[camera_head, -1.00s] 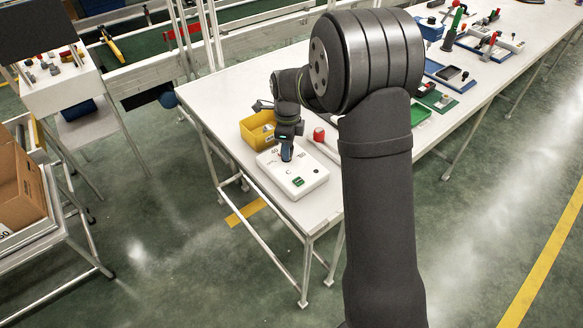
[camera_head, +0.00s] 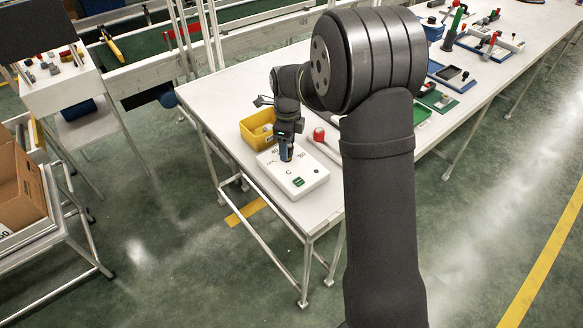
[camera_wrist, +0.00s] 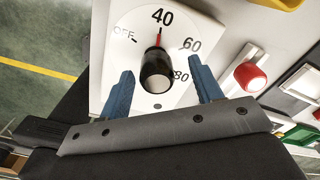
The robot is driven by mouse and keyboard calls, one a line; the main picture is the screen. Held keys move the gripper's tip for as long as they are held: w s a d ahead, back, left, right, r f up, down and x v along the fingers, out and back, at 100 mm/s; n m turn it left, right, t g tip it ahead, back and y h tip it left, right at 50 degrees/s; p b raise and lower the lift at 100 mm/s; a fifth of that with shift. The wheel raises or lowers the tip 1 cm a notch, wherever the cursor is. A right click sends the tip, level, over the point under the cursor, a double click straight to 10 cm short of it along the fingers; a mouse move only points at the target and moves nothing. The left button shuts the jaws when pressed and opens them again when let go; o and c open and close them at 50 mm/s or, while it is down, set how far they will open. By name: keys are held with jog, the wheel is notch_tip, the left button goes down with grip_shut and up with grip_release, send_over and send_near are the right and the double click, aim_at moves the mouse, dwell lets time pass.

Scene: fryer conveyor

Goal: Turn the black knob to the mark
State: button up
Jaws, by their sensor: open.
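The black knob (camera_wrist: 156,72) stands on a white panel box with a dial marked OFF, 40, 60 and 80. Its red pointer (camera_wrist: 158,40) points at or very near the 40. The white box (camera_head: 305,184) sits near the front left corner of the table in the head view. My gripper (camera_wrist: 160,88) is open, with one blue finger on each side of the knob and a visible gap on both sides. In the head view my gripper (camera_head: 286,156) is over the dial and hides the knob.
A yellow bin (camera_head: 253,138) stands behind the box. A red knob (camera_head: 319,134) is on a white fixture to the right. Several devices stand farther along the table (camera_head: 225,95). The table's front edge is close to the box.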

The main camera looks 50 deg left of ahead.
notch_tip(320, 180, up, 16)
jog(key=shift+r, duration=0.15)
dwell(0.4)
notch_tip(320, 180, down, 17)
jog(key=shift+f, duration=0.2)
dwell(0.4)
jog(key=shift+r, duration=0.1)
